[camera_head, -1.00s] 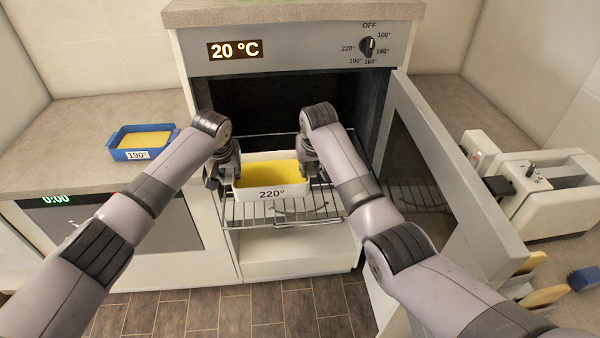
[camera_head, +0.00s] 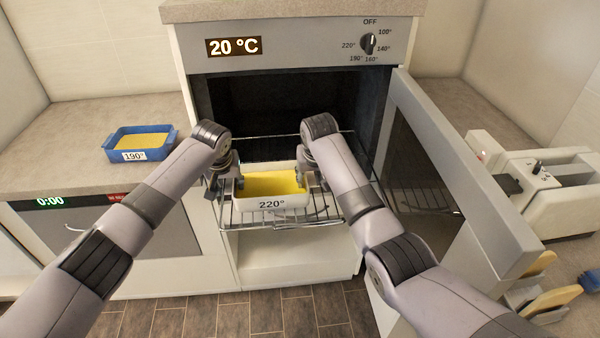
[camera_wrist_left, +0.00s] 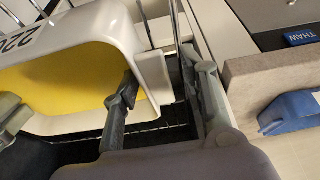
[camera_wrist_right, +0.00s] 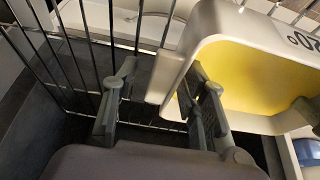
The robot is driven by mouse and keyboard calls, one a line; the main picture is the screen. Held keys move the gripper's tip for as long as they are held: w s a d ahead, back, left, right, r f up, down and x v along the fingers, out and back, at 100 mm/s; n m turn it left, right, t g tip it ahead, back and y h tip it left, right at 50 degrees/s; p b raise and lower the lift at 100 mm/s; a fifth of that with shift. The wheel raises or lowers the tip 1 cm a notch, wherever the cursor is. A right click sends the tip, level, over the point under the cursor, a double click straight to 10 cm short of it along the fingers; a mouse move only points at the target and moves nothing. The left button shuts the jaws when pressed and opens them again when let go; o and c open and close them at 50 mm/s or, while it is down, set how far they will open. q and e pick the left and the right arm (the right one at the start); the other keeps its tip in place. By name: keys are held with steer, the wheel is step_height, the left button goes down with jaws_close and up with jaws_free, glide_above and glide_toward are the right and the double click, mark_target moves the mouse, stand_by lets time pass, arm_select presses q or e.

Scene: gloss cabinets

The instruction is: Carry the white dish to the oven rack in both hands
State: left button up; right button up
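The white dish (camera_head: 298,204), marked 220° and filled with yellow food, sits upright on the pulled-out wire oven rack (camera_head: 326,220). My left gripper (camera_head: 226,188) is at the dish's left end. In the left wrist view its fingers are spread, one inside the dish and one outside, with the end handle (camera_wrist_left: 154,76) between them. My right gripper (camera_head: 309,182) is at the right end. In the right wrist view its fingers are also spread around the end handle (camera_wrist_right: 165,74), with gaps visible. The dish's underside is hidden.
The oven door (camera_head: 455,170) stands open on the right, close to my right arm. A blue dish (camera_head: 140,145) marked 190° stands on the left counter. The oven display (camera_head: 234,46) reads 20 °C. A toaster (camera_head: 545,190) is at the right. The oven cavity is empty behind the rack.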

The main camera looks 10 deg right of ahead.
arm_select(q)
steer(key=shift+d, duration=0.1)
steer(key=shift+s+r, duration=0.1)
steer(key=shift+r, duration=0.45)
arm_select(e)
steer(key=shift+a, duration=0.1)
arm_select(q)
steer(key=v, duration=1)
steer(key=shift+s+r, duration=0.25)
steer(key=shift+r, duration=0.05)
arm_select(e)
steer(key=v, duration=1.2)
